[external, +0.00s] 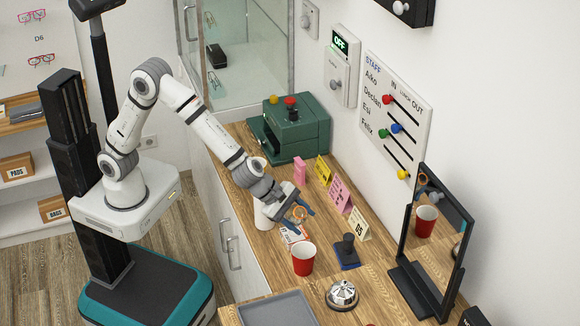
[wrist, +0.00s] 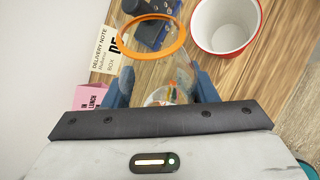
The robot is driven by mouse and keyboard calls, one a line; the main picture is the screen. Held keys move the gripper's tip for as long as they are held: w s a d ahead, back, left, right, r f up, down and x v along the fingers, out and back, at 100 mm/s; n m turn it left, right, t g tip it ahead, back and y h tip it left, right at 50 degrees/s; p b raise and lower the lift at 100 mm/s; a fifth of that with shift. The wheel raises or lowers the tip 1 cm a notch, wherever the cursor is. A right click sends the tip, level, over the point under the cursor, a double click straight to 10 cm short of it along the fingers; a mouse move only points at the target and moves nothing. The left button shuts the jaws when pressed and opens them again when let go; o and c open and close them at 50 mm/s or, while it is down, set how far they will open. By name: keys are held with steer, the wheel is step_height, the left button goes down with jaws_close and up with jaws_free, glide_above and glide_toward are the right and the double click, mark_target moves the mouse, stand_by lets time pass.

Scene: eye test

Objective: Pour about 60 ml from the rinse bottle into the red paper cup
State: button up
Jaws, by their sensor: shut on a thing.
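My gripper (external: 303,209) is shut on a clear vessel with an orange rim, which I take to be the rinse bottle (external: 299,214). In the wrist view the blue fingers (wrist: 160,88) stand on either side of the rinse bottle (wrist: 153,75), and its open orange mouth points away from the camera. Its liquid level is not clear. The red paper cup (external: 303,260) stands upright on the wooden counter, in front of my gripper and apart from the bottle. In the wrist view the cup (wrist: 226,24) lies right of the bottle's mouth; its white inside looks empty. No stream shows.
A blue stamp (external: 347,252), a bell (external: 341,295) and a grey tray (external: 277,310) stand near the cup. A mirror (external: 437,235) reflects a red cup. Small cards (external: 340,195) line the wall side. A white cylinder (external: 265,215) stands close beside my gripper.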

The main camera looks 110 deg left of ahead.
steer(key=shift+r+b, duration=0.3)
steer(key=shift+r, duration=0.15)
steer(key=shift+f+h+b, duration=0.3)
steer(key=shift+f+b, duration=0.1)
steer(key=shift+b, duration=0.35)
steer(key=f+n+t+b, duration=0.1)
steer(key=b, duration=0.3)
steer(key=shift+a+h, duration=0.15)
steer(key=shift+h, duration=0.25)
steer(key=t+h+b, duration=0.1)
steer(key=b, duration=0.3)
steer(key=shift+s+a+r+n, duration=0.15)
steer(key=shift+n, duration=0.15)
steer(key=r+t+b, duration=0.1)
steer(key=r, duration=0.1)
steer(key=r+n+t+h+b, duration=0.1)
steer(key=r, duration=0.1)
steer(key=r+h+b, duration=0.1)
steer(key=r, duration=0.1)
steer(key=shift+s+a+r+n+t+b, duration=0.1)
steer(key=shift+a+r+n+t+b, duration=0.1)
steer(key=shift+r+n+t+b, duration=0.15)
